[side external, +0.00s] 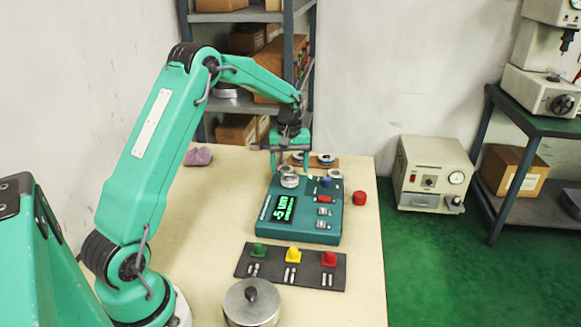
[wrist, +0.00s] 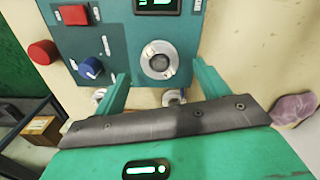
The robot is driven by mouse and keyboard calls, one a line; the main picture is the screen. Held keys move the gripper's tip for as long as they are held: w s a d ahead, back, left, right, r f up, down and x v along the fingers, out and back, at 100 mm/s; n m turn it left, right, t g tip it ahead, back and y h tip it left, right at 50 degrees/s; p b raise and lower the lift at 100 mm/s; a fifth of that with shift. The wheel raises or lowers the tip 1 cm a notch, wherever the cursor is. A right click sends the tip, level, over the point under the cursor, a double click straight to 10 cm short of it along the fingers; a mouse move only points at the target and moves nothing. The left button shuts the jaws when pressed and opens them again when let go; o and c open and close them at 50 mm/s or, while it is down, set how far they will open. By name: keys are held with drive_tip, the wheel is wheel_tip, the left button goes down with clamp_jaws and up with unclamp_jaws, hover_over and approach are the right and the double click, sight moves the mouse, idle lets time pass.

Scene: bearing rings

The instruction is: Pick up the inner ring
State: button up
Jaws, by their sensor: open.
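A silver ring-shaped part (side external: 289,180) sits on the far left part of the teal gauge box (side external: 312,233). In the wrist view the ring (wrist: 159,60) shows a grey round centre. I cannot tell whether it is one ring or two nested. My gripper (side external: 289,164) points down just above the ring, with its fingers apart and nothing held between them. In the wrist view the two green fingers (wrist: 160,74) reach toward either side of the ring, and it is not clear whether they touch it.
More rings (side external: 326,159) lie on a brown board behind the box. A blue knob (side external: 326,182) is on the box and a red cylinder (side external: 359,198) stands to its right. A dark mat (side external: 243,268) with coloured pieces and a lidded metal pot (side external: 236,308) are nearer the front.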

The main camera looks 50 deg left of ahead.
sight(290, 177)
drive_tip(key=shift+f, duration=1.75)
drive_tip(key=c, duration=1.3)
drive_tip(key=shift+r, duration=0.1)
